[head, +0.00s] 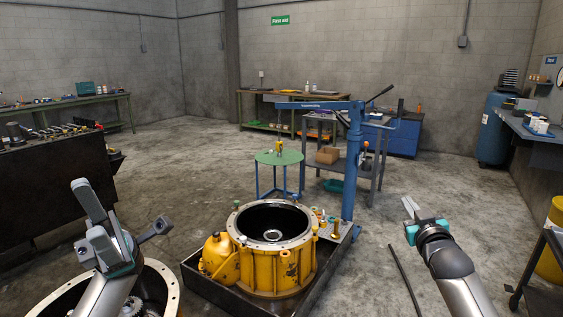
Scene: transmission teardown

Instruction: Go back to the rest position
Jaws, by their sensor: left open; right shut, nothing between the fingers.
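My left gripper (122,207) is in the lower left of the head view, raised above an open housing. Its fingers are spread wide and nothing shows between them. My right gripper (409,207) is at the lower right, over bare floor. Its fingers are together with nothing between them. Both grippers are apart from the yellow transmission housing (290,268), which stands between them with its round opening facing up.
The housing stands in a dark tray (215,291). A blue hoist (354,165) rises behind it, near a green round table (279,158) and a grey cart (345,168). A dark bench (50,190) stands left. A dark bar (405,280) is near my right arm.

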